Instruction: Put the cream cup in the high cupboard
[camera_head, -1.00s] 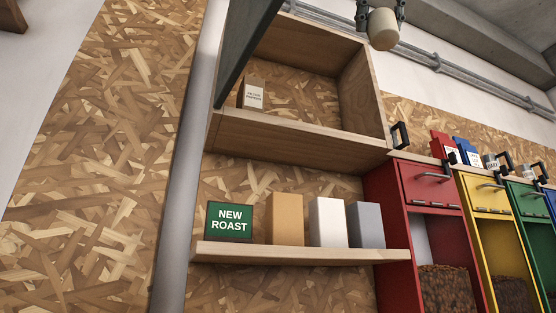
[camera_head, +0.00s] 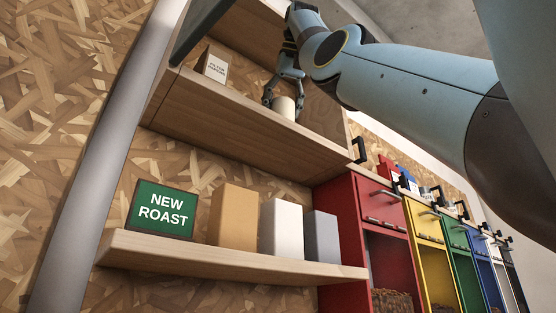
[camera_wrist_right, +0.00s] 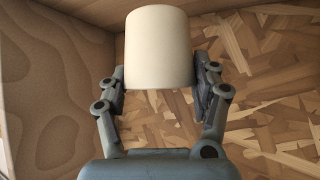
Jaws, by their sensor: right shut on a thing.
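The cream cup (camera_head: 285,107) is inside the high cupboard (camera_head: 225,122), toward its right side, just behind the front edge of the floor board. In the head view its base is hidden by that board, so I cannot tell whether it touches the floor. My right gripper (camera_head: 283,98) reaches in from the right and is shut on the cup. The right wrist view shows the cup (camera_wrist_right: 159,48) held between both fingers (camera_wrist_right: 160,85), with chipboard and a wooden side wall behind. My left gripper is not in view.
A small white-labelled box (camera_head: 213,65) stands in the cupboard's left part. The open door (camera_head: 203,25) is at upper left. Coloured bean dispensers (camera_head: 380,205) stand at right.

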